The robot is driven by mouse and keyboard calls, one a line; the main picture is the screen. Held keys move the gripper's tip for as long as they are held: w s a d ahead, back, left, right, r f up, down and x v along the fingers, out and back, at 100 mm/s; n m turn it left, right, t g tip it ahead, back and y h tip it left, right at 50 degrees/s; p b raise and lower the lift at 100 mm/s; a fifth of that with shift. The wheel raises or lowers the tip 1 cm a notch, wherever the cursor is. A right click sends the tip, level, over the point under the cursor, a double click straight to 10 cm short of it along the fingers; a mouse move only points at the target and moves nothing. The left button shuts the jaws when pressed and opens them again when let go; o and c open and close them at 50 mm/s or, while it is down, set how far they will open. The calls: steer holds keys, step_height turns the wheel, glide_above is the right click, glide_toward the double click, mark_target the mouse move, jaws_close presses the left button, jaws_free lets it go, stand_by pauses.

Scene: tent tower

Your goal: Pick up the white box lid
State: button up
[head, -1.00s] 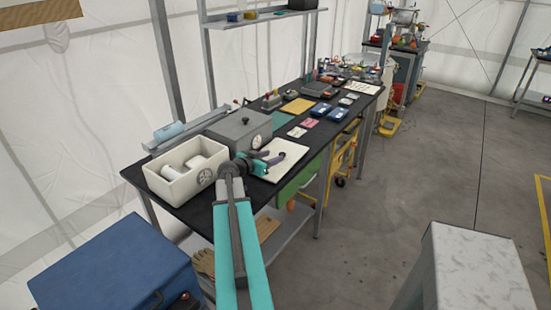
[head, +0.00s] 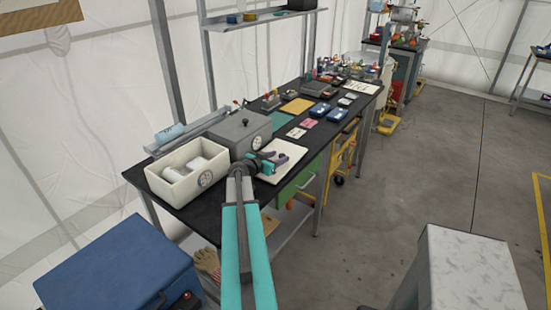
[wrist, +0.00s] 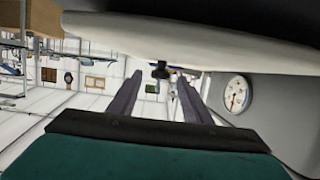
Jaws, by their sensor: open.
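The white box lid (head: 289,152) lies flat on the black table, to the right of the grey box. My gripper (head: 284,161) is over the lid in the head view, partly covering it. In the wrist view my gripper (wrist: 160,82) has its two dark fingers spread apart with nothing held. The pale slab across the top of the wrist view looks like the lid (wrist: 220,38). A small black knob (wrist: 160,70) shows by its edge, between the fingertips in the picture. I cannot tell whether the fingers touch it.
The open white box (head: 173,190) holding white rolls and the closed grey box (head: 236,130) stand left of the lid. A dial gauge (wrist: 236,94) shows close by on the right. Small items crowd the table's far end. A blue chest (head: 115,265) stands front left.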

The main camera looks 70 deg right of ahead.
steer(key=shift+d+f, duration=0.1)
steer(key=shift+d, duration=0.25)
stand_by(0.3)
jaws_close()
steer(key=shift+r, duration=0.2)
